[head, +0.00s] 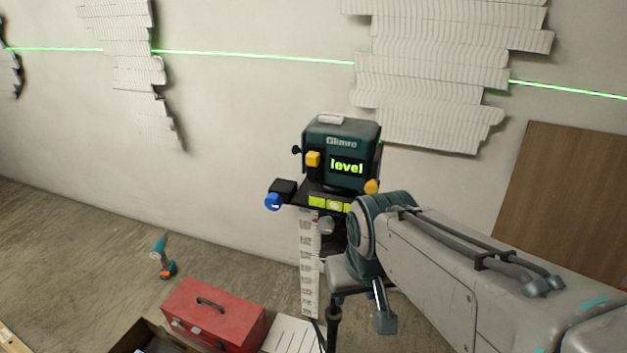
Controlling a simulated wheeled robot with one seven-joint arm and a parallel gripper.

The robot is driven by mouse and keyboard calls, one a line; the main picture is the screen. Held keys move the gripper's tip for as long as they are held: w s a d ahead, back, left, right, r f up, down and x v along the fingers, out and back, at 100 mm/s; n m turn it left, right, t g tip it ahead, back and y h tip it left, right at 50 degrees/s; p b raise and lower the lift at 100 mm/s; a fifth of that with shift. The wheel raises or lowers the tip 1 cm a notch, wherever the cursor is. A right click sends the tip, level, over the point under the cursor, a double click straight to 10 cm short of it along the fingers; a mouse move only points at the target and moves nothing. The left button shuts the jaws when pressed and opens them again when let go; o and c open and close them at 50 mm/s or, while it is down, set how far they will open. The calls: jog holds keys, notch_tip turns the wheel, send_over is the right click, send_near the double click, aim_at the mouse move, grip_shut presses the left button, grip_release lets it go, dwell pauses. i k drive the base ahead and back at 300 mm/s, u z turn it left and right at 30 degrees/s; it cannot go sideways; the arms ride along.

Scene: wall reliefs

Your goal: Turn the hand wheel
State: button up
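A dark teal laser level (341,150) with a lit "level" display stands on a black mount on a tripod (334,322). A round blue knob (273,201) sticks out at the left of the mount. A yellow knob (371,187) is at the lower right of the level, and a grey round knob (326,225) is below the bubble vial. I cannot tell which of these is the hand wheel. My arm reaches in from the right, and its end is beside the tripod, below the mount.
A white measuring staff (309,270) stands beside the tripod. A red toolbox (212,316), an open box (150,338) and a teal drill (162,257) are on the floor. A brown board (560,200) leans on the wall at right. Wall reliefs (430,75) hang behind, crossed by a green laser line.

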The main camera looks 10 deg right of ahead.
aim_at(328, 249)
jog(key=z, duration=0.05)
jog(key=k, duration=0.75)
jog(key=z, duration=1.05)
jog(key=i, duration=0.4)
jog(key=u, duration=1.3)
